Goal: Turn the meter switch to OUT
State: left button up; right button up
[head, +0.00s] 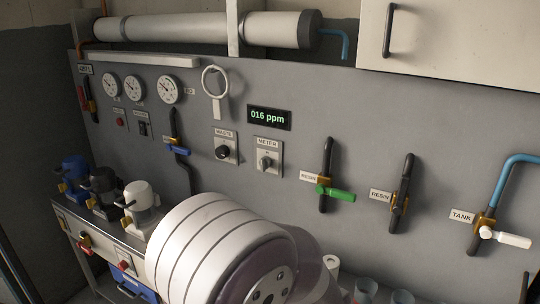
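The meter switch (266,160) is a small grey knob on a light square plate, in the middle of the grey wall panel in the head view. A label reading METER sits above it. The knob looks about upright, but its position marks are too small to read. A green-lit display (269,117) just above it reads 016 ppm. Neither of my grippers is in view, and nothing touches the switch.
A similar plate with a black knob (222,152), labelled WASTE, is just left of the meter switch. A green-handled valve (338,194) on a black pipe is to the right. The lower middle of the view is blocked.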

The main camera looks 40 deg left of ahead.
aim_at(266, 162)
jog(key=u, duration=1.45)
